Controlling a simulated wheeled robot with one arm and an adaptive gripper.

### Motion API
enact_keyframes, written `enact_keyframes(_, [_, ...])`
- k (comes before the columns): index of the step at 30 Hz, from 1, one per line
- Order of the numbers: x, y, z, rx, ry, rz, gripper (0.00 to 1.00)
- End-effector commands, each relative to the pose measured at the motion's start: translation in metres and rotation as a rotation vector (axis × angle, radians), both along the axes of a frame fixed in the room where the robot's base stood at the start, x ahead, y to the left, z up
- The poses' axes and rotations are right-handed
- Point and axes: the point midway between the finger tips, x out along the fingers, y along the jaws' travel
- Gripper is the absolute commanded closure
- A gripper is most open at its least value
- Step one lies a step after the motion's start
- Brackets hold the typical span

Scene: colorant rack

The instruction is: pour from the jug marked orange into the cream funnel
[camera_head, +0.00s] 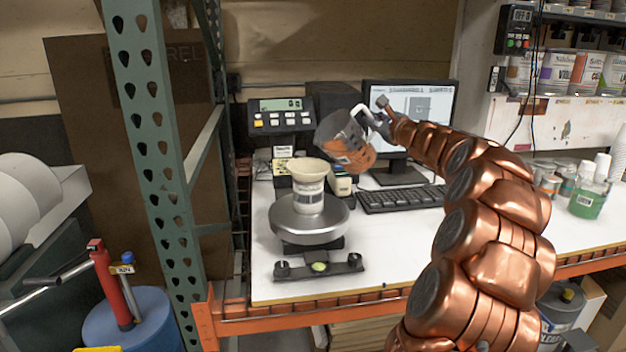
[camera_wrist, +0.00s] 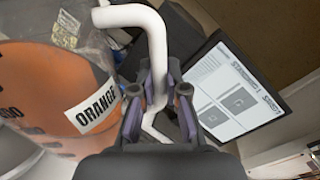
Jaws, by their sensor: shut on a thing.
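The jug marked orange (camera_head: 346,142) is clear, with orange liquid inside. It is held in the air above and right of the funnel, tilted to the left. My gripper (camera_wrist: 160,95) is shut on its white handle; the jug's ORANGE label (camera_wrist: 95,107) shows in the wrist view. In the head view my gripper (camera_head: 380,118) is small at the end of my copper arm. The cream funnel (camera_head: 309,169) sits upright on a white labelled container (camera_head: 308,196) on the round metal scale pan (camera_head: 310,222). No stream of liquid is visible.
A scale display (camera_head: 281,115) stands behind the funnel. A monitor (camera_head: 430,105) and a keyboard (camera_head: 402,197) are to the right, near my arm. A jug of green liquid (camera_head: 588,202) stands at the far right. A green rack post (camera_head: 155,150) rises at the left.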

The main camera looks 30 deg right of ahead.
Motion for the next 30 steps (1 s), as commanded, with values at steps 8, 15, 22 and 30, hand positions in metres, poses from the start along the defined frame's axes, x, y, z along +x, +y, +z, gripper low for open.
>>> enact_keyframes(8, [-0.0006, 0.0009, 0.0021, -0.014, -0.001, 0.0, 1.0])
enact_keyframes(15, [-0.0005, 0.0022, 0.0031, -0.026, 0.001, -0.001, 1.0])
enact_keyframes(22, [-0.0001, 0.0035, 0.0041, -0.038, 0.003, -0.001, 1.0])
enact_keyframes(30, [0.0002, 0.0047, 0.0052, -0.052, 0.005, 0.001, 1.0])
